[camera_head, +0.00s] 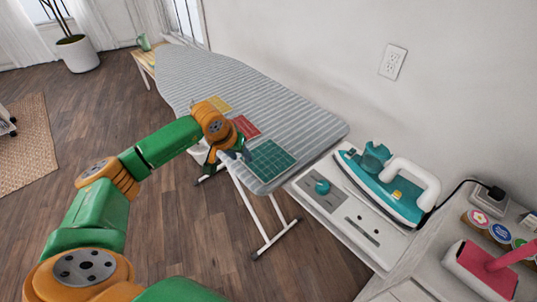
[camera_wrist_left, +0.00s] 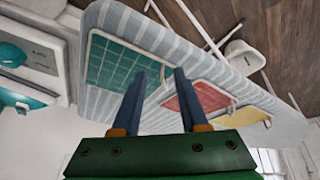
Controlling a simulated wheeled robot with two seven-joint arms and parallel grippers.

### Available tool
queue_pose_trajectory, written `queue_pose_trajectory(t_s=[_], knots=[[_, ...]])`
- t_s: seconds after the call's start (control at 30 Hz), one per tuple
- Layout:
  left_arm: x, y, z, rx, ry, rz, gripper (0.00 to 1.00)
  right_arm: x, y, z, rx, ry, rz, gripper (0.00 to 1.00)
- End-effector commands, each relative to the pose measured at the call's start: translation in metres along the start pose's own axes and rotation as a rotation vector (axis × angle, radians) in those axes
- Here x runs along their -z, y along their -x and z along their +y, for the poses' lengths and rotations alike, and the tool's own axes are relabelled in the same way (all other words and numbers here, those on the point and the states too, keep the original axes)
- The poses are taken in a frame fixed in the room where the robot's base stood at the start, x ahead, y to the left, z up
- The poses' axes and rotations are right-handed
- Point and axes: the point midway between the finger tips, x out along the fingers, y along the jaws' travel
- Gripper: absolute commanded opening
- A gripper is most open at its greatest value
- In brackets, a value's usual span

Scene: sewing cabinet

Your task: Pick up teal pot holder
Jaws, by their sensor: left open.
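The teal pot holder (camera_head: 270,159) lies flat on the near end of the striped ironing board (camera_head: 240,78). It is a square with a grid pattern. In the left wrist view the teal pot holder (camera_wrist_left: 112,68) is partly behind one finger. My left gripper (camera_head: 240,156) is open and empty at the pot holder's left edge in the head view. In the left wrist view the left gripper's fingers (camera_wrist_left: 160,74) are apart, one in front of the teal pot holder, the other near the gap beside the red one. I cannot tell whether they touch anything. My right gripper is not in view.
A red pot holder (camera_head: 246,127) and a yellow one (camera_head: 219,104) lie farther along the board. A teal iron (camera_head: 385,188) stands on the white unit (camera_head: 350,226) at the near end. A pink-handled object (camera_head: 490,268) is at lower right. The board's far part is clear.

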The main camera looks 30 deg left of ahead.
Motion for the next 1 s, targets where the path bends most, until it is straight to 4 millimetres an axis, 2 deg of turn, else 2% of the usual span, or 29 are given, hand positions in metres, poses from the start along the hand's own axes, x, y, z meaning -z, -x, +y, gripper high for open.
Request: queue_pose_trajectory(t_s=[0.1, 0.3, 0.47, 0.87, 1.0], knots=[[0.000, -0.014, 0.000, 0.000, 0.002, 0.000, 0.43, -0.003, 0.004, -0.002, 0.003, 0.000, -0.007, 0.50], [-0.001, -0.017, 0.000, -0.001, 0.002, 0.000, 0.43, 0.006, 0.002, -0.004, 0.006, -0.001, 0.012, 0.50], [-0.001, -0.017, 0.000, -0.001, 0.003, 0.000, 0.01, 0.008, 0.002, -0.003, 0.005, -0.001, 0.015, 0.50], [0.000, -0.016, 0.000, -0.002, 0.003, 0.001, 0.00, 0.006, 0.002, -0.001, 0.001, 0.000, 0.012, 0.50], [0.005, -0.006, 0.001, -0.003, 0.003, 0.004, 0.00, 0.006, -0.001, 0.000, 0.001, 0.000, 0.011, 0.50]])
